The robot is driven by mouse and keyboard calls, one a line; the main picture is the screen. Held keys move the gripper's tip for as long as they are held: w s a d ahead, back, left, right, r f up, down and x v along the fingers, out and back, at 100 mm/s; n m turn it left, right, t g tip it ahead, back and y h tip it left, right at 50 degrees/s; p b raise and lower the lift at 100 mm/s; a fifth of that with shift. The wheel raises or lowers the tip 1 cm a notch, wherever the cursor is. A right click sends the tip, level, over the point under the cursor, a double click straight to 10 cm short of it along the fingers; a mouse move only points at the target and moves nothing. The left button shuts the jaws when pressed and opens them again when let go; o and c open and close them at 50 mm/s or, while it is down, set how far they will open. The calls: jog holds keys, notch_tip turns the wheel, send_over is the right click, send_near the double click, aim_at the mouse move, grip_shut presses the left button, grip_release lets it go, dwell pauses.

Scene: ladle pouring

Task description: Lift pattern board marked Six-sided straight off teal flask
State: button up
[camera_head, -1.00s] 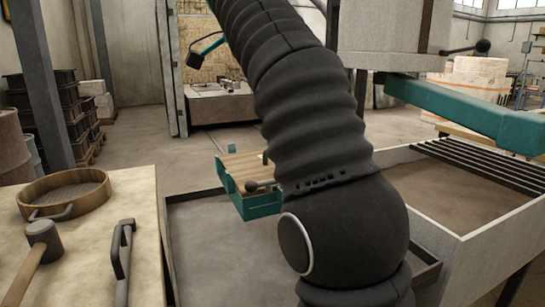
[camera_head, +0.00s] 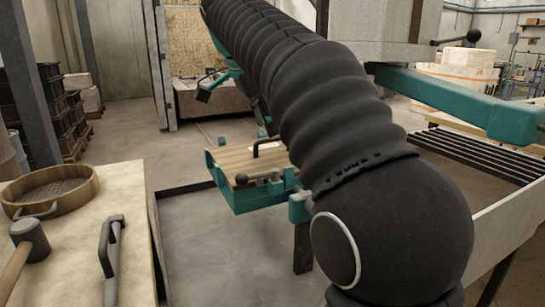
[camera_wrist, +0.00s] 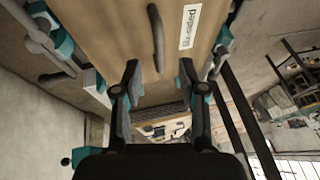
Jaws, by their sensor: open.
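The teal flask (camera_head: 262,198) stands left of my arm in the head view, with a flat wooden pattern board (camera_head: 236,162) on top. A dark bar handle (camera_head: 266,145) is on the board. In the wrist view the board (camera_wrist: 118,22) fills the upper middle, with the handle (camera_wrist: 156,38) upright in the picture.
A bench at left holds a round sieve (camera_head: 48,190), a mallet (camera_head: 28,243) and a dark-handled tool (camera_head: 112,255). A slatted sand bin (camera_head: 480,190) and a teal beam (camera_head: 450,100) are at right. Clamp fittings (camera_wrist: 50,35) line the flask's side.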

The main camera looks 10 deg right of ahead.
aim_at(273, 139)
jog(key=shift+x, duration=2.65)
grip_shut()
